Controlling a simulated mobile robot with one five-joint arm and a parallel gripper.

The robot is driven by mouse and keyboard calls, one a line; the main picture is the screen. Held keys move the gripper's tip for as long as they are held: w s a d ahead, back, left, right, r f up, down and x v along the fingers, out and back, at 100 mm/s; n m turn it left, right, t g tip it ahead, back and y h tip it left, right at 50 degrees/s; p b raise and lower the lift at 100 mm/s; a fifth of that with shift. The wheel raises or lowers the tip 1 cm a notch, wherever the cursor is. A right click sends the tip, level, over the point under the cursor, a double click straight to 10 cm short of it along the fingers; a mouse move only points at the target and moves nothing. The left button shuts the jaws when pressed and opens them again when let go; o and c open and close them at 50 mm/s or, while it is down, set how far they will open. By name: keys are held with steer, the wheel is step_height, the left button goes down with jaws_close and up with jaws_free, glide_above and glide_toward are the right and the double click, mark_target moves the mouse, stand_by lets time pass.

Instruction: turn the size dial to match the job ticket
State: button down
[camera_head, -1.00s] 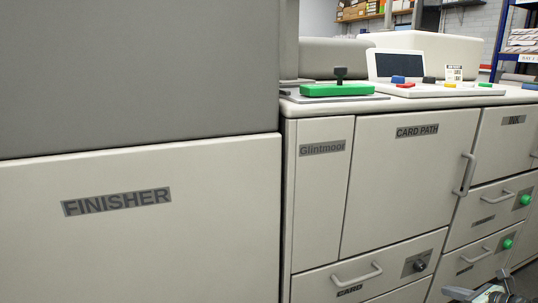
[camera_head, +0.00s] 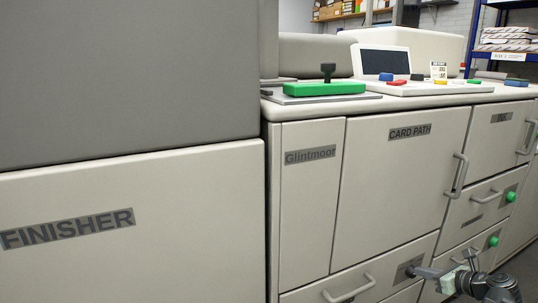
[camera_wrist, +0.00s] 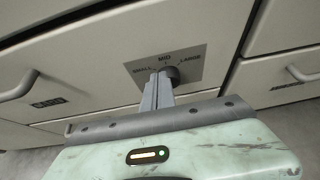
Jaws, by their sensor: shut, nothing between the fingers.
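The size dial is a small dark round knob (camera_wrist: 173,73) on a grey plate (camera_wrist: 192,62) marked SMALL, MID and LARGE. In the head view its plate (camera_head: 402,272) sits on the card drawer's front, low right of centre. My gripper (camera_wrist: 155,78) is shut and empty, with its fingertips at the knob's left side; I cannot tell whether they touch. The knob's pointer direction is unclear. A small white card (camera_head: 439,70), likely the job ticket, stands by the screen; its text is unreadable.
The card drawer's handle (camera_head: 349,289) is left of the dial. The card path door handle (camera_head: 456,176) sticks out above. Green knobs (camera_head: 511,197) mark the drawers at right. A green block with a black handle (camera_head: 324,88) lies on the machine top.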

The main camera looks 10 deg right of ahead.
steer(key=shift+w+a, duration=0.25)
steer(key=shift+w, duration=0.55)
steer(key=shift+f, duration=0.1)
steer(key=shift+w+d, duration=0.15)
steer(key=shift+d, duration=0.65)
steer(key=shift+w+d, duration=0.15)
steer(key=shift+d, duration=0.3)
steer(key=shift+d, duration=0.15)
